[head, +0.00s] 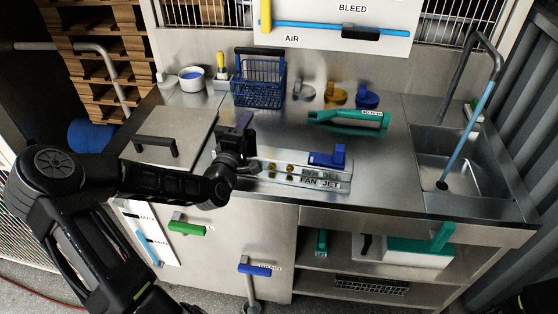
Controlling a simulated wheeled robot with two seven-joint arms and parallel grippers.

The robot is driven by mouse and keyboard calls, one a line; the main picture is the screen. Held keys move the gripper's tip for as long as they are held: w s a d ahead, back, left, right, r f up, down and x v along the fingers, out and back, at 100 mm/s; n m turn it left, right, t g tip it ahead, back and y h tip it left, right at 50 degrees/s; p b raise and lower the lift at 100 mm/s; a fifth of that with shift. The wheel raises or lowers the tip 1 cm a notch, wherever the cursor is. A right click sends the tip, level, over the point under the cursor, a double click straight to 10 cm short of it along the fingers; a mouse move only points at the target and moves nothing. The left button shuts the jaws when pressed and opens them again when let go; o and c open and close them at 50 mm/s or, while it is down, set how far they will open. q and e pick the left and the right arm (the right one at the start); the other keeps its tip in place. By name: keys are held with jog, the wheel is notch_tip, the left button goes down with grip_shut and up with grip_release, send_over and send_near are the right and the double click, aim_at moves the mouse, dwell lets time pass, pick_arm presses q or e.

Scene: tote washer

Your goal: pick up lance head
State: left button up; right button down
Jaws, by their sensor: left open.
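No part is clearly marked as the lance head, and I cannot tell for certain which one it is. A teal-green tool with a pale tagged body (347,119) lies on the steel counter right of centre. A blue block-shaped piece (328,159) sits on the right part of a metal rack marked FAN JET (285,175), which also carries small brass nozzles (274,167). My left gripper (240,128) is open over the counter, at the left end of the rack. Nothing is visibly held, though its fingers are dark and partly hidden. My right gripper is out of view.
A blue wire basket (259,82), a white bowl (191,79) and several round capped parts (336,93) stand at the back. A lidded hatch (172,137) is at left. A sink (462,165) with a tall tap is at right. The counter (390,165) between rack and sink is clear.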

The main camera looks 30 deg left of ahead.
pick_arm(q)
grip_shut()
dwell(0.4)
dwell(0.9)
jog(key=shift+r, duration=0.15)
